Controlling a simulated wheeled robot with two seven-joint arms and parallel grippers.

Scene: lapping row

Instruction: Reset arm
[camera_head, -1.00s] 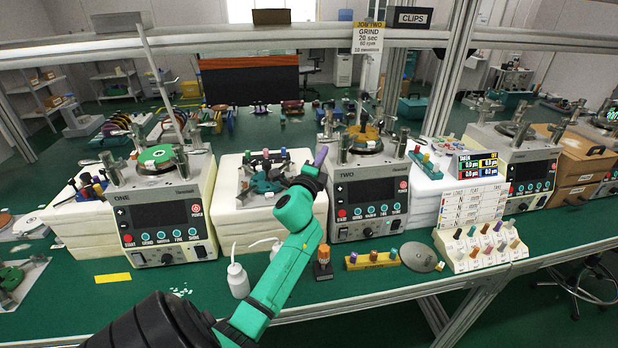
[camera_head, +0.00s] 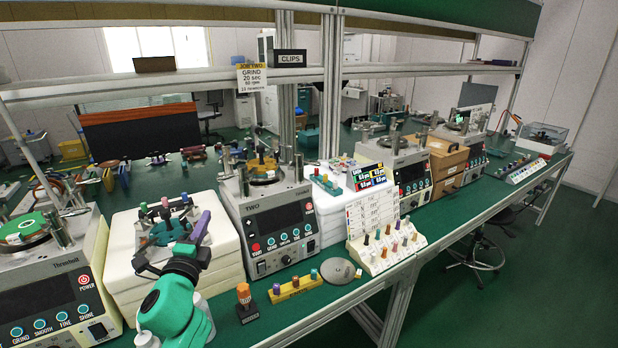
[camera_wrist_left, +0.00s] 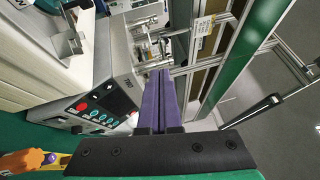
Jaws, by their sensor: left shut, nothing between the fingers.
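My left arm, green with dark joints, comes up from the bottom left in the head view. Its left gripper (camera_head: 202,224) has purple fingers pointing up, in front of the white block stack between machines ONE and TWO. In the left wrist view the purple fingers (camera_wrist_left: 160,88) lie together, shut with nothing between them. Machine TWO (camera_head: 278,222) stands just right of the gripper; its panel also shows in the left wrist view (camera_wrist_left: 105,103). I cannot tell how far apart they are. My right gripper is in neither view.
An orange-topped holder (camera_head: 245,300), a yellow block with pegs (camera_head: 295,290) and a grey disc (camera_head: 337,271) lie on the green bench. A sloped white peg rack (camera_head: 385,258) stands right of them. Metal shelf posts rise behind.

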